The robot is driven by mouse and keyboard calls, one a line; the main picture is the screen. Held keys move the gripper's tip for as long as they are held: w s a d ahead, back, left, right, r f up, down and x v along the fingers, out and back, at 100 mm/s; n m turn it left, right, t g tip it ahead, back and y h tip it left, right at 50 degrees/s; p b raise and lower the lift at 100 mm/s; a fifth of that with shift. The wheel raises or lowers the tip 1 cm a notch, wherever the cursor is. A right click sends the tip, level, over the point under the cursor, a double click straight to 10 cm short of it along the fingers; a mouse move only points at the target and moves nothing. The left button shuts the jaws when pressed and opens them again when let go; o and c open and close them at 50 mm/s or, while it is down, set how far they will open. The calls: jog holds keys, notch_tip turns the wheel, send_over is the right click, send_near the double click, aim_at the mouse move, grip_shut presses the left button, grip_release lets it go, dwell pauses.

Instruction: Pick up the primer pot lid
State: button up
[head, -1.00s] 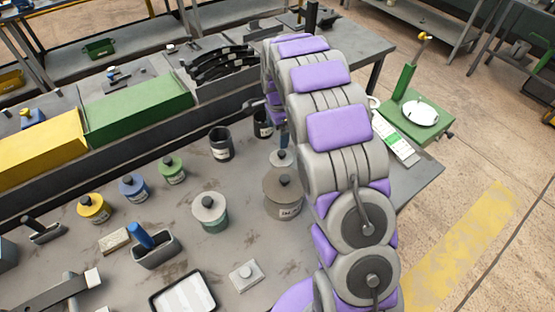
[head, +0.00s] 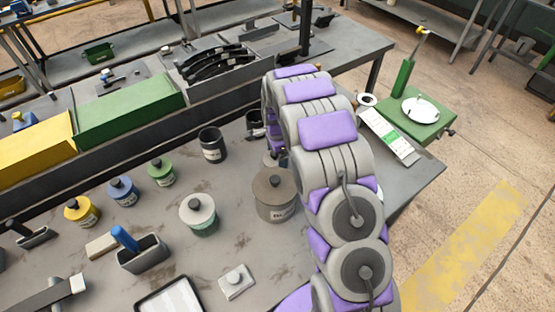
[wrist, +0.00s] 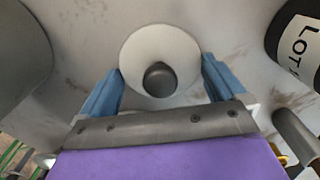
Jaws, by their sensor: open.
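A pale round lid with a dark round knob (wrist: 160,80), which I take for the primer pot lid, lies between my fingers in the wrist view. The pot under it is hidden by the lid. My gripper (wrist: 160,68) is open, with one blue finger on each side of the lid and knob. Whether the fingers touch the lid's rim I cannot tell.
The large grey-brown lidded pot (head: 275,197) stands close in front; a dark cup (head: 212,145) is to the left. A pale-lidded pot (head: 198,213) and small yellow, blue and green pots stand further left. A green scale (head: 421,112) is at the right. A dark labelled container (wrist: 299,45) is close in the wrist view.

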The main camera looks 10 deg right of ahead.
jog(key=shift+a, duration=1.1)
jog(key=c, duration=0.3)
jog(key=shift+a, duration=0.15)
jog(key=shift+c, duration=1.7)
jog(key=shift+d+r, duration=0.2)
jog(key=shift+d, duration=0.8)
jog(key=shift+c, duration=0.4)
jog(key=r, duration=0.1)
jog(key=a+r+p, duration=0.1)
jog(key=r, duration=0.2)
jog(key=shift+a+r, duration=0.1)
jog(key=shift+a, duration=0.2)
jog(key=r+p, duration=0.1)
jog(key=r, duration=0.4)
jog(key=shift+w+d+r+p, duration=0.2)
jog(key=shift+r+p, duration=0.15)
jog(key=shift+r, duration=0.05)
jog(key=w+a+r+n+p, duration=0.2)
jog(key=w+a+r, duration=0.15)
jog(key=a, duration=0.65)
jog(key=w+a+r+n+p, duration=0.3)
jog(key=a+r, duration=0.1)
jog(key=a, duration=0.6)
notch_tip(320, 180, down, 6)
jog(key=b, duration=0.2)
jog(key=shift+s+f, duration=0.15)
jog(key=shift+f, duration=0.05)
